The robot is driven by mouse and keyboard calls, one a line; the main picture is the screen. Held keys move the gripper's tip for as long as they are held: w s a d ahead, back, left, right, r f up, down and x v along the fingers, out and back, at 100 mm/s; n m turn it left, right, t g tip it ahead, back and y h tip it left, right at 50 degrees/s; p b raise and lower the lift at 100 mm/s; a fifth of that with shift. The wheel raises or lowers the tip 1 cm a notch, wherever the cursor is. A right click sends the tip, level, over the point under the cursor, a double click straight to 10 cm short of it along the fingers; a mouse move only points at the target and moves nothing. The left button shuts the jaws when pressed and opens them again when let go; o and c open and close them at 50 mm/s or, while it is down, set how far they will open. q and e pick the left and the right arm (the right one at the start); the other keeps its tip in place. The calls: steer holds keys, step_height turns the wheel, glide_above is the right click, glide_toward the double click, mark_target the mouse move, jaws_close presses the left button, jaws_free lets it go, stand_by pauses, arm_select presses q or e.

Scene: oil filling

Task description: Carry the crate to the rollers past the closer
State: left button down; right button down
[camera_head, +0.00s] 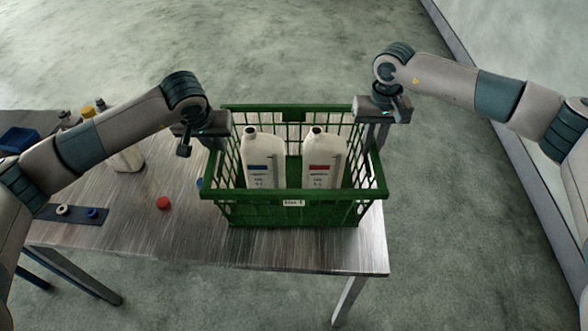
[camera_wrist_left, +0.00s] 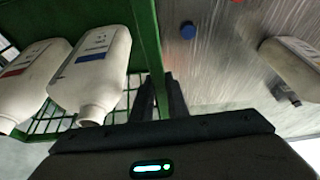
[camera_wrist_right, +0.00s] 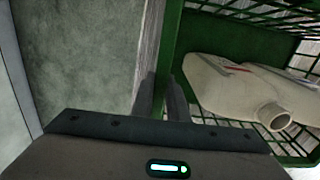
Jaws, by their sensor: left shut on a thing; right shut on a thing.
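A green crate (camera_head: 290,195) is at the right end of the metal table in the head view. Two white bottles stand in it, one with a blue label (camera_head: 262,165) and one with a red label (camera_head: 322,165); both have open necks. My left gripper (camera_head: 222,128) is shut on the crate's left rim; its fingers (camera_wrist_left: 163,98) straddle that rim in the left wrist view. My right gripper (camera_head: 376,130) is shut on the right rim, with its fingers (camera_wrist_right: 170,95) on it in the right wrist view. I cannot tell whether the crate touches the table. No rollers or closer are recognisable.
Open floor (camera_head: 470,200) lies right.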

arm_select(q)
steer(key=shift+r, duration=0.25)
arm_select(e)
steer(key=shift+r, duration=0.25)
